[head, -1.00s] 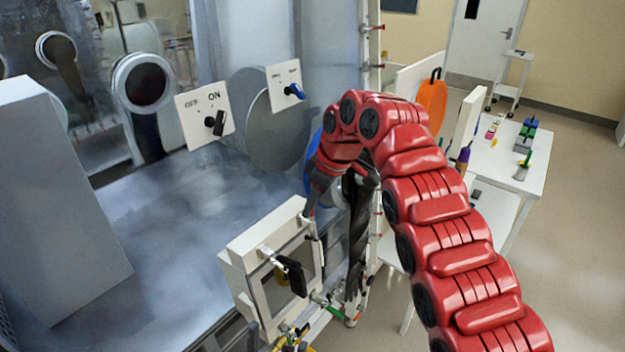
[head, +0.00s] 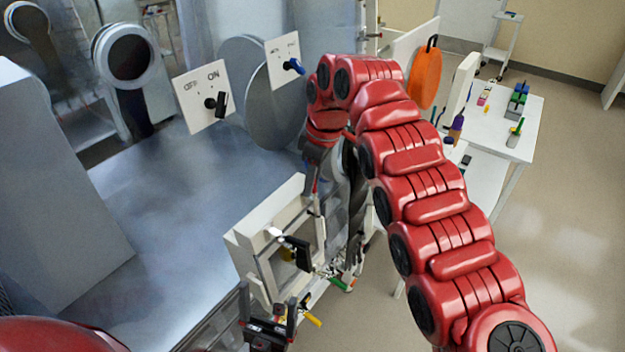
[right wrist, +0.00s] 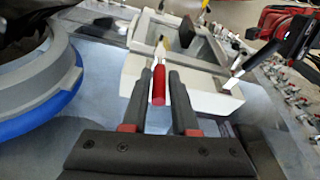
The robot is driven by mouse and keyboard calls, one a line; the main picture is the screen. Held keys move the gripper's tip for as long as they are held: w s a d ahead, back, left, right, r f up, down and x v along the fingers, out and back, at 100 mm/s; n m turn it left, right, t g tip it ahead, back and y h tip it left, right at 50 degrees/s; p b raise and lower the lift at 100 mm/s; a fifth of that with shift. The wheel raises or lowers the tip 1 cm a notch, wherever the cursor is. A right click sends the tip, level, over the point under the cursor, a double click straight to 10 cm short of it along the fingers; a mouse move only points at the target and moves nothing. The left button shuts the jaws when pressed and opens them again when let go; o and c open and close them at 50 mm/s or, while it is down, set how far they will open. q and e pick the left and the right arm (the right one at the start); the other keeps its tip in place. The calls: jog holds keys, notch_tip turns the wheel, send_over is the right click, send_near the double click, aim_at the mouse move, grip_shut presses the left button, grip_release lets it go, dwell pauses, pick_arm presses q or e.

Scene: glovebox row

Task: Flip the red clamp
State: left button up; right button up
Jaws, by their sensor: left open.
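The red clamp (right wrist: 158,86) shows in the right wrist view as a red handle with a pale metal tip, in front of a white framed box (right wrist: 190,92). My right gripper (right wrist: 159,74) has one finger on each side of the red handle, with narrow gaps, so it looks open around it. In the head view the right fingertips and clamp are mostly hidden at the top corner of the white box (head: 250,258), below my red arm. My left gripper (head: 268,312) is open and empty, low in the head view, in front of the box's lower edge.
A black handle (head: 298,252) sticks out from the box front. Yellow and green handles are below it. A grey round port with a blue rim (right wrist: 45,90) is close left of my right gripper. A white side table (head: 500,140) stands at right.

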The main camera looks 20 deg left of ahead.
jog(key=shift+o, duration=1.3)
jog(key=shift+a, duration=0.1)
jog(key=shift+r, duration=0.1)
jog(key=shift+r, duration=0.35)
jog(key=r+p, duration=0.1)
jog(key=r, duration=0.1)
jog(key=r+p, duration=0.1)
jog(key=r, duration=0.1)
jog(key=d+r+p, duration=0.1)
jog(key=r, duration=0.1)
jog(key=shift+r, duration=0.1)
jog(key=shift+d+r, duration=0.15)
jog(key=shift+d, duration=0.05)
jog(key=shift+w, duration=0.1)
